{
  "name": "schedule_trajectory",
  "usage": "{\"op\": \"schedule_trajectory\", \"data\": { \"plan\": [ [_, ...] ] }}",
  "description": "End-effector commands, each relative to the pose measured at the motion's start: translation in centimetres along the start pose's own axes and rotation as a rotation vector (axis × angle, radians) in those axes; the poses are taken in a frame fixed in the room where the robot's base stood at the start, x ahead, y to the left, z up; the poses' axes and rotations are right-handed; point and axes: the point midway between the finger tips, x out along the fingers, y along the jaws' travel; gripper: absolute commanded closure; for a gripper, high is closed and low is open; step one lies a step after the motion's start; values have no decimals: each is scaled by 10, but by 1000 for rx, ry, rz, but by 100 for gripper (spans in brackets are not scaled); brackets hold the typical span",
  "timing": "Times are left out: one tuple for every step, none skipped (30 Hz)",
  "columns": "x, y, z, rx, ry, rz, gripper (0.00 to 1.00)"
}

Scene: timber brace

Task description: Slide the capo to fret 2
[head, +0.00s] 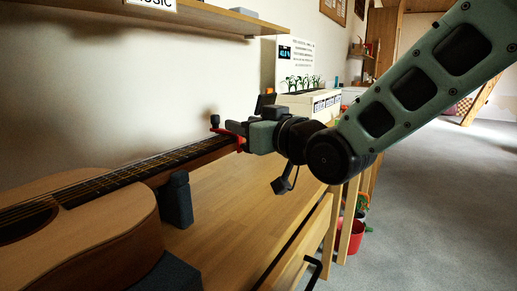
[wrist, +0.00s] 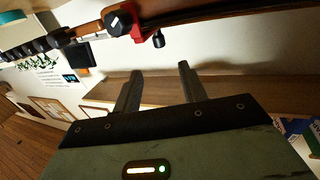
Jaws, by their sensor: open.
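The red capo (head: 229,132) with a dark knob is clamped across the guitar neck (head: 140,168), near its far end. In the wrist view the red capo (wrist: 137,26) sits on the neck (wrist: 195,14) at the top, the headstock (wrist: 38,46) to its left. My gripper (head: 245,140) is at the capo's right in the head view and hides the headstock. In the wrist view my gripper's fingers (wrist: 159,76) are apart, with nothing between them, and the capo lies beyond their tips. I cannot tell the fret number.
The guitar body (head: 95,220) lies on a wooden bench (head: 235,205), with a dark block (head: 175,200) under the neck. A wall shelf (head: 200,18) hangs above. A planter box (head: 310,103) stands behind my gripper. The bench top right of the neck is clear.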

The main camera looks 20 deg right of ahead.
Motion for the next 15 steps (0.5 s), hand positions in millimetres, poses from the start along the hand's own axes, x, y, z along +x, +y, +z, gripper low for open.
{"op": "schedule_trajectory", "data": {
  "plan": [
    [-4, 0, 6, -2, 5, 2, 58],
    [-5, 0, 5, -2, 5, 3, 58],
    [-10, 0, 2, -2, 3, 3, 58],
    [-14, 0, 1, -2, 3, 3, 58],
    [-18, 0, 1, -2, 2, 3, 58],
    [-22, 0, 1, -2, 3, 4, 58],
    [-24, 0, 1, -2, 2, 3, 58],
    [-26, 0, 0, -1, 2, 3, 58],
    [-28, 0, 0, -1, 2, 3, 58],
    [-30, 0, 0, -1, 1, 3, 58],
    [-31, 0, 0, -1, 0, 3, 58],
    [-32, 0, 1, 0, 0, 3, 58],
    [-33, 0, 1, 0, -1, 3, 58],
    [-33, 0, 1, 0, -1, 3, 58],
    [-33, 0, 0, 0, -1, 3, 58]
  ]
}}
